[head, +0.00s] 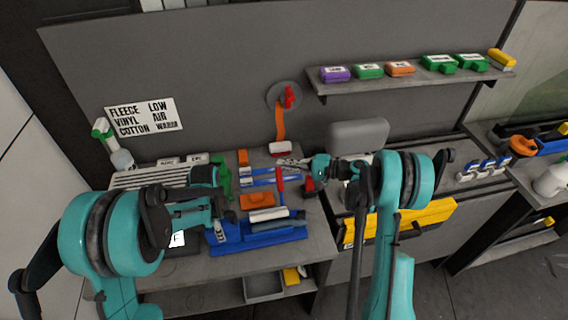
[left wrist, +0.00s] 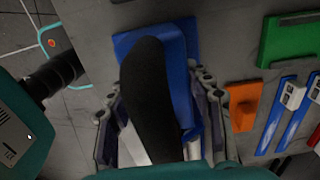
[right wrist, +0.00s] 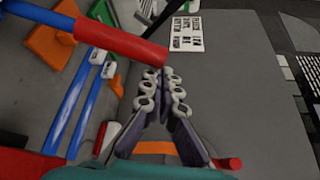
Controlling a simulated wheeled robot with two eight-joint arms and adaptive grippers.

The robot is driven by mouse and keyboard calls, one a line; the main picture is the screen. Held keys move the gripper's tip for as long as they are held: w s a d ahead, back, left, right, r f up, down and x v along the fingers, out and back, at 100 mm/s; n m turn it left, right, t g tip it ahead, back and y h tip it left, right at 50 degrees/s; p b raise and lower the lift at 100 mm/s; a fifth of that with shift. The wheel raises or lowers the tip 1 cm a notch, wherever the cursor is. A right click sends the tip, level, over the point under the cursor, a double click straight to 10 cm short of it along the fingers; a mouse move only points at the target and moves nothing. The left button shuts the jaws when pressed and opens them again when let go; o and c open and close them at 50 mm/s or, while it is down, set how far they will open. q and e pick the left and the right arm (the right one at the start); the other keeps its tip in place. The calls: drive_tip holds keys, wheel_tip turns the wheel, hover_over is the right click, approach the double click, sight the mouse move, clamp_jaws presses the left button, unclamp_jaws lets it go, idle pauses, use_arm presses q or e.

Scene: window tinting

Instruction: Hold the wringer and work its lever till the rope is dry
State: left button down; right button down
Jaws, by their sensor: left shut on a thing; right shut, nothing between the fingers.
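The wringer (head: 258,234) is a blue frame on the bench with pale and grey rollers or rolls on it. Its blue body also shows in the left wrist view (left wrist: 180,37). My left gripper (head: 228,222) is shut on the wringer's left part; a dark shape hides much of the grip. The lever stands up with a red handle (head: 280,180), which also shows in the right wrist view (right wrist: 120,38) on a blue rod. My right gripper (right wrist: 166,75) is shut and empty, just beside the red handle's end. I cannot make out a rope for certain.
An orange block (head: 257,201) and blue squeegee-like tools (head: 262,172) lie behind the wringer. A green tool (head: 222,182) is at their left. An orange strap (head: 279,122) hangs from a wall hook.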

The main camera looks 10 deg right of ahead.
drive_tip(key=s+r, duration=0.2)
drive_tip(key=s, duration=0.6)
drive_tip(key=shift+r, duration=0.25)
idle(0.4)
